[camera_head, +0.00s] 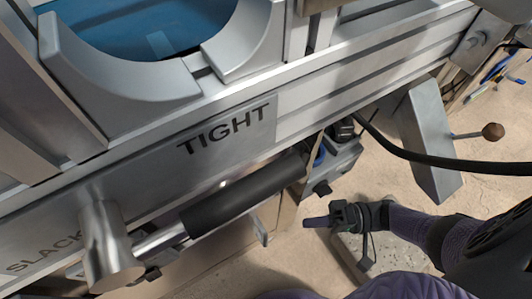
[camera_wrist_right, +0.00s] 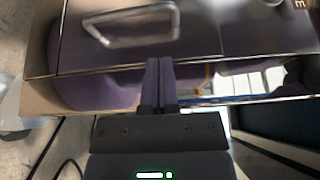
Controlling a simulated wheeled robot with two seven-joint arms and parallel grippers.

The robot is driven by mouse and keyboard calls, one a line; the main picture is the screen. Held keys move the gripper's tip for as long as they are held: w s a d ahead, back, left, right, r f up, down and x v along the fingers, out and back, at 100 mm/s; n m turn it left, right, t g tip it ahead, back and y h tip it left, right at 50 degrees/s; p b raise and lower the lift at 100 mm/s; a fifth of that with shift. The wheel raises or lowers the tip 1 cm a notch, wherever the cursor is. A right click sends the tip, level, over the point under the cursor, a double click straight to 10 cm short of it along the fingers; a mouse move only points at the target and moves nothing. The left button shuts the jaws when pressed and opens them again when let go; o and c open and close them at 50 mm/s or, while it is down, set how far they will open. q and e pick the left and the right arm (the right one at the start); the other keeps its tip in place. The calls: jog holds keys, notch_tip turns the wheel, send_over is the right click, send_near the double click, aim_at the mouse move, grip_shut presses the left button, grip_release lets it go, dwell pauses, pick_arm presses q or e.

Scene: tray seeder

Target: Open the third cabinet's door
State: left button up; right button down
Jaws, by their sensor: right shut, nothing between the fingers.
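My right gripper (camera_head: 312,222) is at the end of the purple arm, below the metal machine in the head view. Its fingers are together and empty, pointing left. In the right wrist view the shut fingers (camera_wrist_right: 159,68) reach up to a shiny metal panel (camera_wrist_right: 205,38) with a bent metal handle (camera_wrist_right: 135,27). The handle is above and left of the fingertips, and the fingers are not around it. Whether they touch the panel I cannot tell. The frames do not show which cabinet door is the third. My left gripper is not in view.
The machine's metal rail, marked TIGHT (camera_head: 225,128), fills the upper left, with a black-sleeved bar (camera_head: 245,190) below it. A black cable (camera_head: 430,158) crosses at the right, near a metal leg (camera_head: 430,135) with a brown-knobbed lever (camera_head: 491,131). Bare floor (camera_head: 385,165) shows around my arm.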

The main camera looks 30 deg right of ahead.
send_near(244, 229)
jog(key=x, duration=0.5)
jog(key=shift+s, duration=0.1)
